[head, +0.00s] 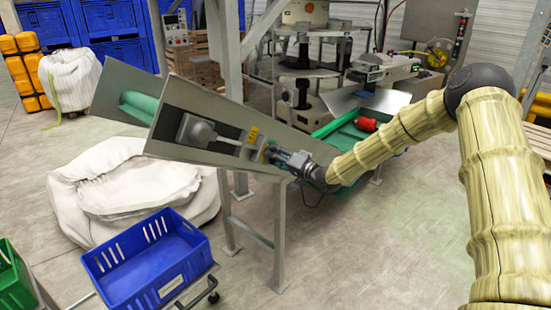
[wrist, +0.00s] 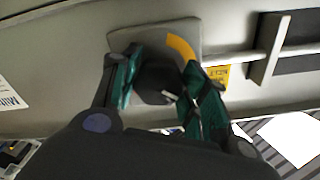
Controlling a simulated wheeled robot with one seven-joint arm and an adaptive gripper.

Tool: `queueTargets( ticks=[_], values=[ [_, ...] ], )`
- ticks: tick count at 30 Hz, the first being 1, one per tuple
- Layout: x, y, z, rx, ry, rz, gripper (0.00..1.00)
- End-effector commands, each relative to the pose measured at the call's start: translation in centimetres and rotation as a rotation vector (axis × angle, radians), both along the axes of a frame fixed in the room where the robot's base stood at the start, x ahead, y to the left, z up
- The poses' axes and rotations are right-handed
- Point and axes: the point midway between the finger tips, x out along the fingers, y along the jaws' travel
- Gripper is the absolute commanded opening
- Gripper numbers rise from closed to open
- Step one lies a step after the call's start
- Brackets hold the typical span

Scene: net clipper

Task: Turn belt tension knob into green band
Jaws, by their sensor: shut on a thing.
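The belt tension knob (wrist: 152,84) is dark and sits on a grey dial plate (wrist: 150,32) in the wrist view. A yellow-orange arc (wrist: 181,47) shows on the plate at the knob's upper right. My gripper (wrist: 160,75) is shut on the knob, with one green-padded finger on each side. A small white mark shows low between the fingers; I cannot tell if it is the pointer. No green band can be made out; the fingers cover part of the plate. In the head view my gripper (head: 276,153) is at the side of the inclined conveyor (head: 235,155), and the knob is mostly hidden.
A yellow label (wrist: 217,77) and a rod with a bracket (wrist: 272,46) are right of the dial in the wrist view. The conveyor's leg (head: 280,235) stands below my gripper. A blue crate (head: 150,265) and white sack (head: 125,190) are at lower left.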

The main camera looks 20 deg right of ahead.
Motion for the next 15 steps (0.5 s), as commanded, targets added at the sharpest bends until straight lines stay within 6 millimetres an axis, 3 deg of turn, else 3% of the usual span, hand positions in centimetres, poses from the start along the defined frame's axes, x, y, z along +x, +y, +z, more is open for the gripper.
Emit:
queueTargets(
  ticks=[15],
  values=[
    [0.07, -0.21, 0.17, 0.410, 0.262, -0.004, 0.20]
  ],
)
